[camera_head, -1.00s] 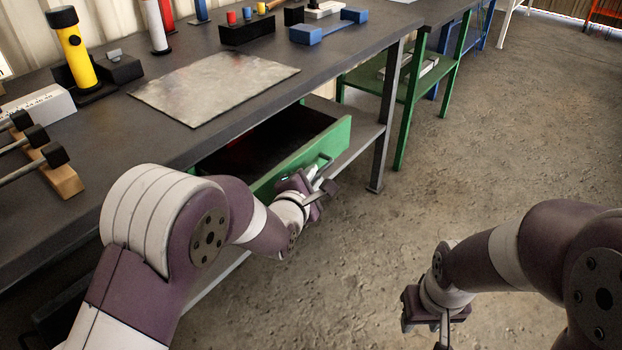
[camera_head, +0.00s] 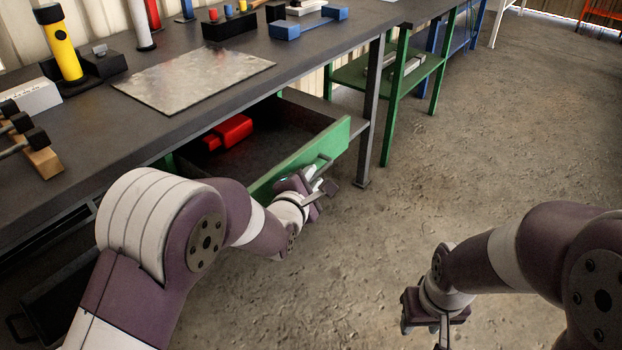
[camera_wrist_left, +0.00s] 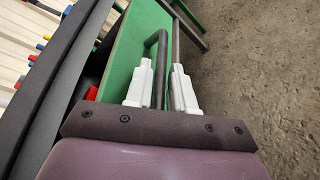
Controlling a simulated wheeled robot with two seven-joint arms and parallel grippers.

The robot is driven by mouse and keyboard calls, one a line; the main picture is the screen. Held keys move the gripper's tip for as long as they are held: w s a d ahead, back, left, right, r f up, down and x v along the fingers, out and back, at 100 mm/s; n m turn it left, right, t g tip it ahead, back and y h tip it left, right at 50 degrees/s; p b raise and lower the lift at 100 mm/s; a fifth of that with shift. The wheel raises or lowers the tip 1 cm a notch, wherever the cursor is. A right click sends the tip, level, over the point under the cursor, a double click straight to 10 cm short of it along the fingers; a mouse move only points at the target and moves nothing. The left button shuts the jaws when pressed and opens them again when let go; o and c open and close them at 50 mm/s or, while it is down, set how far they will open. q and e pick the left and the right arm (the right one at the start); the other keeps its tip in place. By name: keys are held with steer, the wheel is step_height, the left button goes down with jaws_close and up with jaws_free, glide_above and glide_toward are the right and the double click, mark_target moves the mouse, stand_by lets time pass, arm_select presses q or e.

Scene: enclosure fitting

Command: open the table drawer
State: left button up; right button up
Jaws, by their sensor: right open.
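The table drawer has a green front (camera_head: 328,143) and a dark inside. It stands pulled well out from under the dark workbench (camera_head: 95,120). Its bar handle (camera_head: 319,168) is on the front panel. My left gripper (camera_head: 314,185) is at this handle. In the left wrist view the handle (camera_wrist_left: 158,70) runs between the two white fingertips (camera_wrist_left: 159,88), which are closed around it. The green drawer front (camera_wrist_left: 122,60) shows beside them. My right gripper (camera_head: 433,325) hangs over the floor at the lower right, apart from the drawer and partly cut off.
Red items (camera_head: 233,129) lie inside the drawer. A metal sheet (camera_head: 195,78), a yellow cylinder (camera_head: 60,45) and a blue part (camera_head: 307,22) are on the bench top. A bench leg (camera_head: 372,115) stands right of the drawer. The concrete floor (camera_head: 470,150) at right is clear.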

arm_select(q)
steer(key=shift+s, duration=0.1)
steer(key=p+v, duration=0.3)
steer(key=v, duration=0.9)
steer(key=shift+s, duration=0.25)
steer(key=shift+a+r, duration=0.1)
steer(key=shift+r, duration=0.05)
